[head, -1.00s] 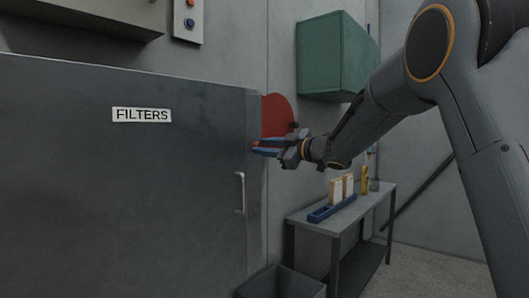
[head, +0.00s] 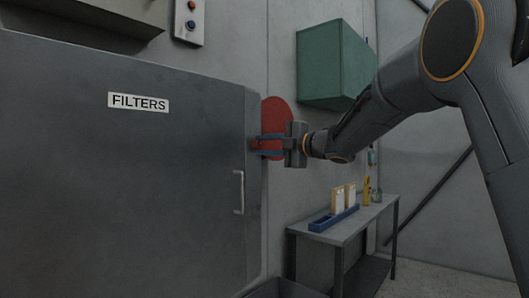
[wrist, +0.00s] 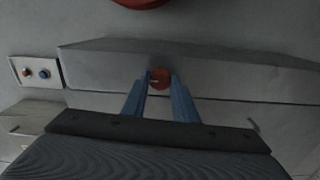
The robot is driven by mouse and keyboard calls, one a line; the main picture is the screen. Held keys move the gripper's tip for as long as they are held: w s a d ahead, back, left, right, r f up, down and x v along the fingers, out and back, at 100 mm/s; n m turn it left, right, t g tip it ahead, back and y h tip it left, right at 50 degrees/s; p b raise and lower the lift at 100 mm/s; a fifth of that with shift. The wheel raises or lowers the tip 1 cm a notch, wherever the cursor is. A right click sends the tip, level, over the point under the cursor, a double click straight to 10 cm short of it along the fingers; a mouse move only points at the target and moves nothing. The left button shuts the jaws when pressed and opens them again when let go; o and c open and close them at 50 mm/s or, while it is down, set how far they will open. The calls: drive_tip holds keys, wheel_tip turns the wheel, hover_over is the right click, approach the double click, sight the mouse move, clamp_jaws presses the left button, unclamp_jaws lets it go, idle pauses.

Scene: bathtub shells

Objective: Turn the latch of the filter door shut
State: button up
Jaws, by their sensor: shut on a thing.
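The grey filter door (head: 130,180) bears a FILTERS label (head: 138,103) and an upright handle (head: 240,192). It looks closed in the head view. The latch is a small red round knob (wrist: 160,78) with a pale mark, on the narrow side face of the cabinet in the wrist view. My gripper (head: 262,145) reaches the door's right edge from the right, its blue fingers one above the other. In the wrist view my gripper (wrist: 159,85) has a finger on each side of the latch and is shut on it. The fingers hide part of the latch in the head view.
A red disc (head: 277,112) is on the wall behind my gripper. A green box (head: 333,65) hangs above right. A table (head: 345,228) below holds a blue tray (head: 333,219) and small items. A button panel (head: 189,20) is above the cabinet.

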drive_tip(key=shift+n+b, duration=0.3)
drive_tip(key=shift+n, duration=0.2)
drive_tip(key=o, duration=1.1)
drive_tip(key=shift+c, duration=0.2)
drive_tip(key=v, duration=0.7)
drive_tip(key=shift+s+d, duration=0.25)
drive_tip(key=shift+d, duration=0.05)
